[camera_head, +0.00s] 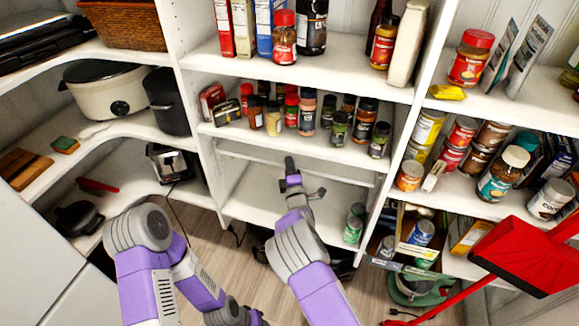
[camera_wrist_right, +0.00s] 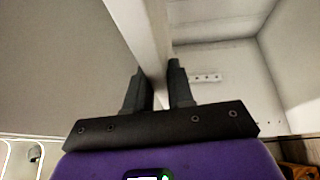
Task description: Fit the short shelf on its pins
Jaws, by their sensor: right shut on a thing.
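The short shelf (camera_head: 335,174) seems to be the white board whose narrow edge runs across the middle bay, under the spice shelf. My right gripper (camera_head: 290,165) reaches up to that edge near its middle. In the right wrist view its two dark fingers (camera_wrist_right: 160,85) are shut on a white board edge (camera_wrist_right: 150,38), one finger on each side. I cannot make out the pins or whether the board's ends rest on them. My left arm shows at the lower left, but its fingers are out of sight.
The spice shelf (camera_head: 223,128) with several jars is close above. A white lower board (camera_head: 260,198) lies below, with cans (camera_head: 353,228) at its right end. A red dustpan (camera_head: 530,255) stands at the right. Wooden floor (camera_head: 195,212) shows at the front.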

